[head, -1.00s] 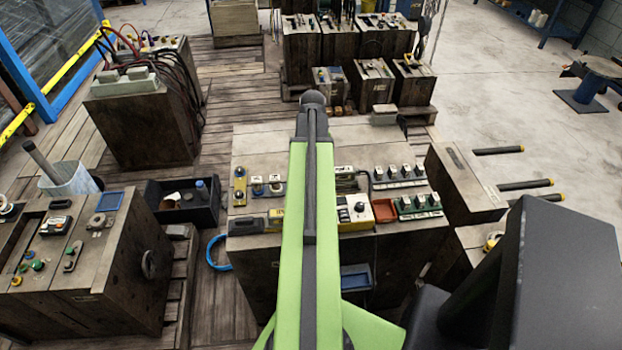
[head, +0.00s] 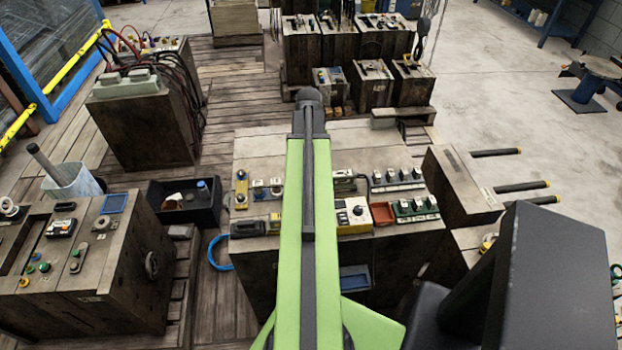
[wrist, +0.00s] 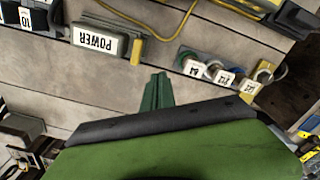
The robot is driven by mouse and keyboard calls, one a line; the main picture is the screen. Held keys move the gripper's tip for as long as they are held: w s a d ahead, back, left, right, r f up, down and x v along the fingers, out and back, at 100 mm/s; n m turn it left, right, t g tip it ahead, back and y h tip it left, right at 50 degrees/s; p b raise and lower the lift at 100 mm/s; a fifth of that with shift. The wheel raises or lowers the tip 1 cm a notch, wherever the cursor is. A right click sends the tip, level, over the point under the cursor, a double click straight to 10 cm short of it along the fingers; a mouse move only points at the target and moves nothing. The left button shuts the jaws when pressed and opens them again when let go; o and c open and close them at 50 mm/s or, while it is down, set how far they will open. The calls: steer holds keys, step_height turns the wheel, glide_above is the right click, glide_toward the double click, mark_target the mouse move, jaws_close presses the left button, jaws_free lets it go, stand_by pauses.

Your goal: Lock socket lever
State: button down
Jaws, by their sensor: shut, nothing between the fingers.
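My gripper (wrist: 156,92) shows in the wrist view as green fingers held together with nothing between them. It is over bare bench top, apart from the parts around it. In the wrist view, a row of small sockets with white labels (wrist: 210,74) lies to the right, and a pale box marked POWER (wrist: 98,38) lies to the upper left. In the head view my arm hides the middle of the bench. Socket rows stand to its right, one grey (head: 397,180) and one green (head: 416,208). I cannot tell which part is the socket lever.
A yellow cable (wrist: 147,32) runs near the POWER box. In the head view a red tray (head: 382,214) and a white and yellow box (head: 354,215) sit right of my arm. A black bin (head: 183,203) stands left. The bench's far strip (head: 262,147) is clear.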

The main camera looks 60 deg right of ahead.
step_height(320, 180, up, 4)
steer(key=p, duration=0.3)
steer(key=shift+w, duration=0.1)
stand_by(0.3)
